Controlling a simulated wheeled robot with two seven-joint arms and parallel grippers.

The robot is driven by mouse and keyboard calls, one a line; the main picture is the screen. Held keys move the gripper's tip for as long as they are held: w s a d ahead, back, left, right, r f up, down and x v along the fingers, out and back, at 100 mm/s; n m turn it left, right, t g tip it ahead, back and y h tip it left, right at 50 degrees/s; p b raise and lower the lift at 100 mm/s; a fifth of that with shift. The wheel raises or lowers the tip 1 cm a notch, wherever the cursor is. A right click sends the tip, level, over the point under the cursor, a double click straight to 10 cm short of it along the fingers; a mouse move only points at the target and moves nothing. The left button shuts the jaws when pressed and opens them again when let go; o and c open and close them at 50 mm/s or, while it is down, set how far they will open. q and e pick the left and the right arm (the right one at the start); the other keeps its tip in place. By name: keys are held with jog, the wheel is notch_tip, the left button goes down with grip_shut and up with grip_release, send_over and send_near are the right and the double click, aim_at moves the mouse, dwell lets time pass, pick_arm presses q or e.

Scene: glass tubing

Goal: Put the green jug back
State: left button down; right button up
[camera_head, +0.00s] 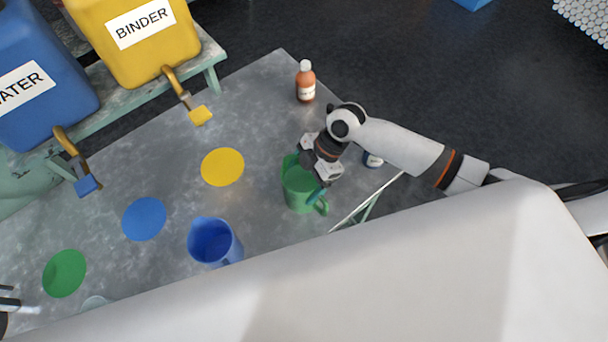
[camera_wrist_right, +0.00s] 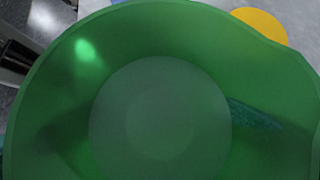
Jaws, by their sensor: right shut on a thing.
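The green jug (camera_head: 298,196) is near the right edge of the grey table, its handle toward the lower right. My right gripper (camera_head: 318,172) is over it and shut on it. I cannot tell whether the jug touches the table. The right wrist view looks down into the open jug (camera_wrist_right: 160,110), which fills most of that view; the fingertips are hidden there. A flat green disc (camera_head: 64,273) lies bare at the table's lower left. What looks like part of my left gripper (camera_head: 9,303) shows at the left edge; its jaws cannot be made out.
A blue jug (camera_head: 214,242) stands between the green jug and a flat blue disc (camera_head: 144,218). A yellow disc (camera_head: 222,167) is bare. A brown bottle (camera_head: 306,84) stands at the back. Blue (camera_head: 40,100) and yellow (camera_head: 150,60) tap containers stand at upper left.

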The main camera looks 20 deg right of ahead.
jog(key=shift+f, duration=0.1)
jog(key=o, duration=0.9)
jog(key=b+v, duration=0.2)
jog(key=v, duration=1)
